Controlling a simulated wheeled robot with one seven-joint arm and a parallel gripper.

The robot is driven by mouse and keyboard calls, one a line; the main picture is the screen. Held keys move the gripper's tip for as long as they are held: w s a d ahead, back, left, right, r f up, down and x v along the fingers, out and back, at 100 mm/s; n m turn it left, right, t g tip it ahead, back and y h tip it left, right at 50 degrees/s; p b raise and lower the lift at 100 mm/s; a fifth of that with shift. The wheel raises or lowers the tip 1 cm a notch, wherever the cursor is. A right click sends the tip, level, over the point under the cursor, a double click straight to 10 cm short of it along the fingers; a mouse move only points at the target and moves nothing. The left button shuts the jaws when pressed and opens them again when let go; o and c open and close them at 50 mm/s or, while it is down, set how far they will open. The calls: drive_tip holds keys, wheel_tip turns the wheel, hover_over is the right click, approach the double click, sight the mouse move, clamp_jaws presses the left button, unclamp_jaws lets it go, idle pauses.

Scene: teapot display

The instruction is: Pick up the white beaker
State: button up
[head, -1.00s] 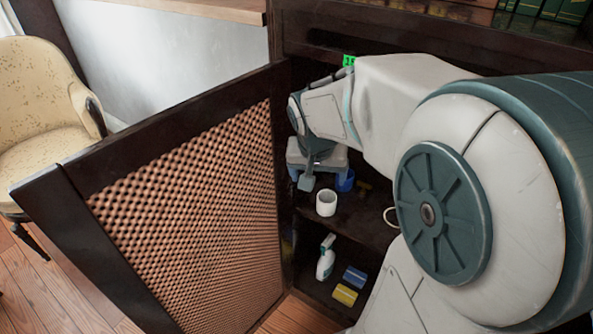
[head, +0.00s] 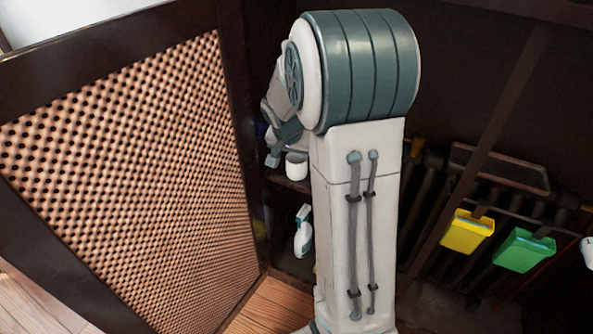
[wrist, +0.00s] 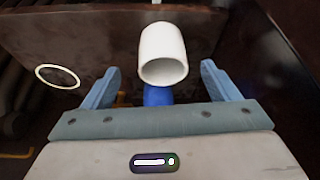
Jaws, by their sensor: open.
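The white beaker (head: 296,166) stands on the cabinet's upper shelf in the head view, just left of my arm. In the wrist view the white beaker (wrist: 163,50) is centred, its near end roughly level with the fingertips. My gripper (wrist: 160,68) is open, with one blue finger on each side of the beaker's line and visible gaps to it. In the head view my gripper (head: 273,157) shows only partly beside the beaker. I cannot tell how deep the beaker lies between the fingers.
A blue object (wrist: 158,95) shows just below the beaker. A pale ring (wrist: 57,76) lies left. The open lattice door (head: 130,160) stands left of my arm. A spray bottle (head: 303,232) is on the lower shelf. Yellow (head: 467,232) and green (head: 524,249) items hang right.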

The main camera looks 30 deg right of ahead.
drive_tip(key=shift+b+x, duration=1.05)
drive_tip(key=shift+x, duration=2.1)
drive_tip(key=shift+w+a+r, duration=0.1)
drive_tip(key=c, duration=1.1)
